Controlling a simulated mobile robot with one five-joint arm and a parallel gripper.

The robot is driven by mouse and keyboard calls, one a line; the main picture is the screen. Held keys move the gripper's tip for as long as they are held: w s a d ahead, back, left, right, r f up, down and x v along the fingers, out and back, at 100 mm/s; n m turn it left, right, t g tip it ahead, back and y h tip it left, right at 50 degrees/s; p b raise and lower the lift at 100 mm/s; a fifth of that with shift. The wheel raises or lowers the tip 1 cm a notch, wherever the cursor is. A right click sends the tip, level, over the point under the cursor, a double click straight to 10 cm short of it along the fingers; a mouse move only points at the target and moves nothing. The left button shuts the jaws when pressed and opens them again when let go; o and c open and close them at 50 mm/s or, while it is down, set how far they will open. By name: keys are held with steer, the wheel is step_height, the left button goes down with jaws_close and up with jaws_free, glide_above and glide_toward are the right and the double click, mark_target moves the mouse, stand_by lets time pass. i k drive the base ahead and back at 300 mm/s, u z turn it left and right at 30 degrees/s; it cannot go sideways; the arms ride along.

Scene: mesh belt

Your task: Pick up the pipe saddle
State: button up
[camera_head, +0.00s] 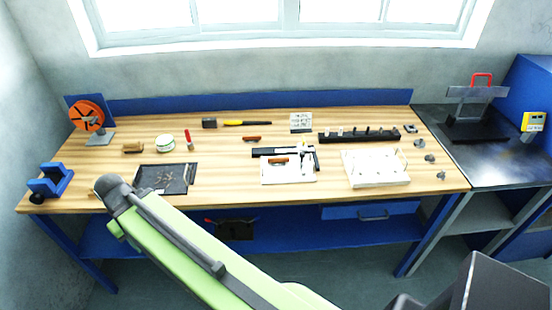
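Several small grey metal pieces lie along the right end of the wooden workbench (225,155): one metal piece (419,143) toward the back, another metal piece (430,158) in front of it, and a third metal piece (441,175) nearest the front edge. They are too small to tell which, if any, is the pipe saddle. My green arm reaches from the bottom middle up to the bench's front left, ending in view at a dark joint. My gripper's fingers do not show, and the arm is far from the metal pieces.
A white board (375,181) with pegs and a black rail (360,136) are left of the metal pieces. A dark mesh tray (150,188) lies front left, near my arm. An orange reel (87,116) stands at the left. A dark side table (491,174) adjoins the right.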

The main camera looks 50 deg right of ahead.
mark_target(275, 161)
steer(key=i, duration=0.9)
steer(key=u, duration=0.05)
